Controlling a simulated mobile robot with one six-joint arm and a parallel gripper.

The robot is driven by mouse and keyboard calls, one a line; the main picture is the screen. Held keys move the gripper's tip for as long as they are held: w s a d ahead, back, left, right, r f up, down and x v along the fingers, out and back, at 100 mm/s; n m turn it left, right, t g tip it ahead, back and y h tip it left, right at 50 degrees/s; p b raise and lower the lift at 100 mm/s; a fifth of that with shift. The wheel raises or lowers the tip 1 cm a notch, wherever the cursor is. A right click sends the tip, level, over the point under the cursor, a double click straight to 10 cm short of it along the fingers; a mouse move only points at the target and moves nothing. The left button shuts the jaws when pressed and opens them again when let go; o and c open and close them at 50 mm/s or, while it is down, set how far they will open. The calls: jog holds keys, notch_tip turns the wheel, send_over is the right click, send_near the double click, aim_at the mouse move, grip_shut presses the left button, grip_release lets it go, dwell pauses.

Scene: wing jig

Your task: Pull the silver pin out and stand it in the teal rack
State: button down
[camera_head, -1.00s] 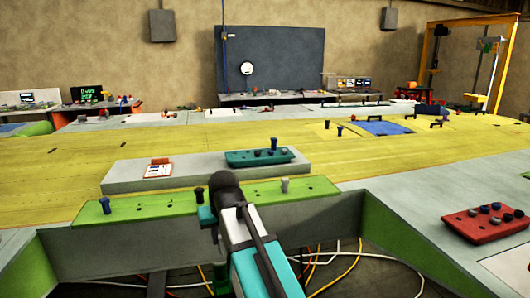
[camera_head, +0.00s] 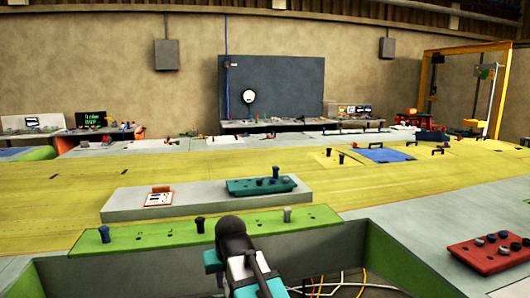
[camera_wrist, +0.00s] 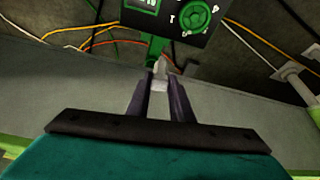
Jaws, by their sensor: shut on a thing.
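My gripper (camera_wrist: 158,92) is shut on a pale grey piece (camera_wrist: 159,84) that looks like the silver pin; only a short part shows between the fingers. In the head view my own wrist hides the fingers and this piece, at the front edge of the green strip (camera_head: 150,239). The teal rack (camera_head: 240,189) lies behind the strip on a raised grey block, with dark blue pins at its right part. A grey pin (camera_head: 287,214) stands upright in the strip, right of my wrist.
A red rack (camera_head: 483,257) with several pins lies on the grey surface at right. A white-and-orange card (camera_head: 159,196) lies left of the teal rack on the grey block (camera_head: 122,204). Cables (camera_wrist: 80,32) and a dark panel (camera_wrist: 170,20) show in the wrist view.

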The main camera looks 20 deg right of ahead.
jog(key=s+f, duration=0.1)
jog(key=s+d+f, duration=0.1)
jog(key=s+f, duration=0.1)
jog(key=shift+f, duration=0.3)
jog(key=shift+a, duration=0.1)
